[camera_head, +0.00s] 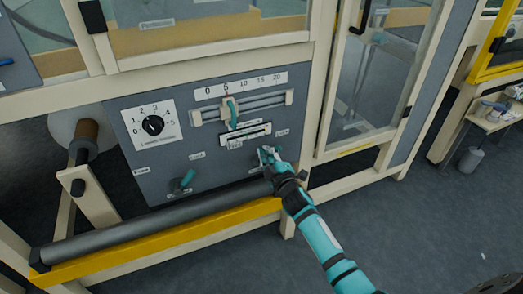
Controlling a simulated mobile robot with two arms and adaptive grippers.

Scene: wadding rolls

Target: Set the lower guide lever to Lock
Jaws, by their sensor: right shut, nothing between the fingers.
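A grey control panel (150,180) is set in the cream machine frame. A lever with a teal handle (187,178) sits low on the panel, its handle tilted up to the right, with small labels around it. My right gripper (266,155) is shut and empty at the panel's lower right, among another group of small labels. Whatever control lies behind the gripper is mostly hidden, and contact cannot be told. The label words are too small to read surely, so I cannot tell which lever is the lower guide one. My left gripper is not in view.
A slider with a teal handle (231,112) stands under a 0 to 20 scale. A black dial (153,125) is at upper left. A grey roller (160,228) and yellow rail (165,246) run below the panel. Open floor (430,215) lies to the right.

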